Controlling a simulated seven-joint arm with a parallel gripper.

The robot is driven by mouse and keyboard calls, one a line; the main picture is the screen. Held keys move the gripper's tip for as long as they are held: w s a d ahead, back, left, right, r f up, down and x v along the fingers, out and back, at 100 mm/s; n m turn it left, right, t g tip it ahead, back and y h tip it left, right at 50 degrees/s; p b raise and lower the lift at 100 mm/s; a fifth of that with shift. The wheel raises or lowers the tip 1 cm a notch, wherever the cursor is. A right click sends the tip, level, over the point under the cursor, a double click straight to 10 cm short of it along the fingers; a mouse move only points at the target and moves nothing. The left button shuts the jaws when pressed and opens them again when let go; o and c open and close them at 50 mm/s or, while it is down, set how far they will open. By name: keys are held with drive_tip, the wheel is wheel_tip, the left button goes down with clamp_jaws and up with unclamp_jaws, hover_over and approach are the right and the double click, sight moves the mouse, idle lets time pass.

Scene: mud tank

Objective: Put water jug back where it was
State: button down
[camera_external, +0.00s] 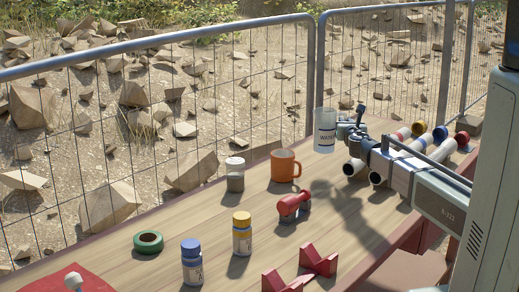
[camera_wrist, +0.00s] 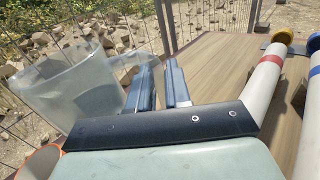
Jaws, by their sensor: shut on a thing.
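An orange mug (camera_external: 285,169), a grey-filled jar (camera_external: 235,175) and a red object (camera_external: 293,205) stand nearer on the table. White tubes with coloured caps (camera_external: 439,135) lie to the right. A mesh fence (camera_external: 255,90) runs behind. Bare wood (camera_external: 345,205) shows mid-table.

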wheel_tip(320, 180, up, 7)
drive_tip(key=shift+f, duration=0.1)
drive_tip(key=s+a+n+g+y, duration=0.15)
drive_tip(key=s+a+y, duration=0.25)
drive_tip(key=s+a, duration=0.7)
drive_tip(key=s+a+f+n+g+y, duration=0.1)
drive_tip(key=s+a+n+y, duration=0.2)
drive_tip(key=s+a, duration=0.8)
drive_tip(key=s+a+n+g+y, duration=0.1)
drive_tip(key=s+a+n+y, duration=0.3)
drive_tip(key=a, duration=1.3)
drive_tip(key=shift+m+t, duration=0.25)
drive_tip(key=shift+m, duration=0.5)
drive_tip(key=shift+s+f, duration=0.2)
drive_tip(key=shift+f, duration=3.35)
drive_tip(key=shift+s+f, duration=0.15)
drive_tip(key=shift+f, duration=3.35)
drive_tip(key=c, duration=1.1)
unclamp_jaws()
drive_tip(key=shift+f, duration=0.1)
